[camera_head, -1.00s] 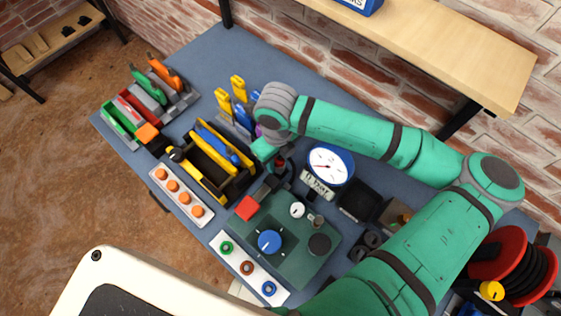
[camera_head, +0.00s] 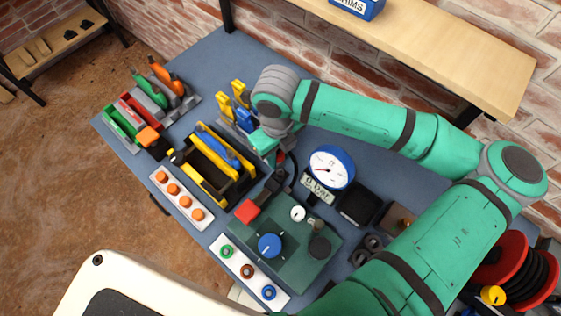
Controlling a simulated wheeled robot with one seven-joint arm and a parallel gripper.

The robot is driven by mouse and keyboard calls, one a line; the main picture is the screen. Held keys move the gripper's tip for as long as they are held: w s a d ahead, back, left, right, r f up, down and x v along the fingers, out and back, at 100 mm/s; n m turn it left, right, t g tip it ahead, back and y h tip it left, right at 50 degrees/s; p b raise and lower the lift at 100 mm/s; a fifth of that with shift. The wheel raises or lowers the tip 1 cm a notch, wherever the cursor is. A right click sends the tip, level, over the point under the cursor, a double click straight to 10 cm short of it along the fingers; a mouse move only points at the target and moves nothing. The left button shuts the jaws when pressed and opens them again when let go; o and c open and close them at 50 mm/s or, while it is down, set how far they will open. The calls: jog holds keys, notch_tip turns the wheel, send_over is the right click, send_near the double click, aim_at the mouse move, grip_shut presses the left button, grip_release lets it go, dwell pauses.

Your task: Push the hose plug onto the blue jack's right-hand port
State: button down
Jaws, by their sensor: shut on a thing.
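My gripper (camera_head: 273,157) points down at the middle of the table, between the black and yellow tool tote and the blue-rimmed gauge. It is shut on a small dark piece with a red part, apparently the hose plug (camera_head: 281,158), mostly hidden by the wrist. A black hose (camera_head: 291,170) curves beside it.
The tool tote (camera_head: 215,170) is close on the left. A green panel (camera_head: 300,262) with a blue knob (camera_head: 270,244) and a red-ended lever (camera_head: 247,211) lies in front. Yellow and blue tools (camera_head: 237,95) stand behind. A wooden shelf (camera_head: 440,55) overhangs the back right.

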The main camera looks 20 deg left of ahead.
aim_at(279, 153)
jog(key=shift+r, duration=2.35)
jog(key=s+a+r, duration=0.1)
jog(key=a, duration=0.3)
jog(key=s+a+r, duration=0.1)
jog(key=s+a, duration=0.1)
jog(key=a, duration=0.2)
jog(key=s+a+r, duration=0.1)
jog(key=a, duration=0.3)
jog(key=shift+s+a+r, duration=0.1)
jog(key=shift+s+r, duration=0.15)
jog(key=shift+r, duration=0.15)
jog(key=shift+f, duration=0.6)
jog(key=shift+w, duration=0.15)
jog(key=shift+w, duration=0.2)
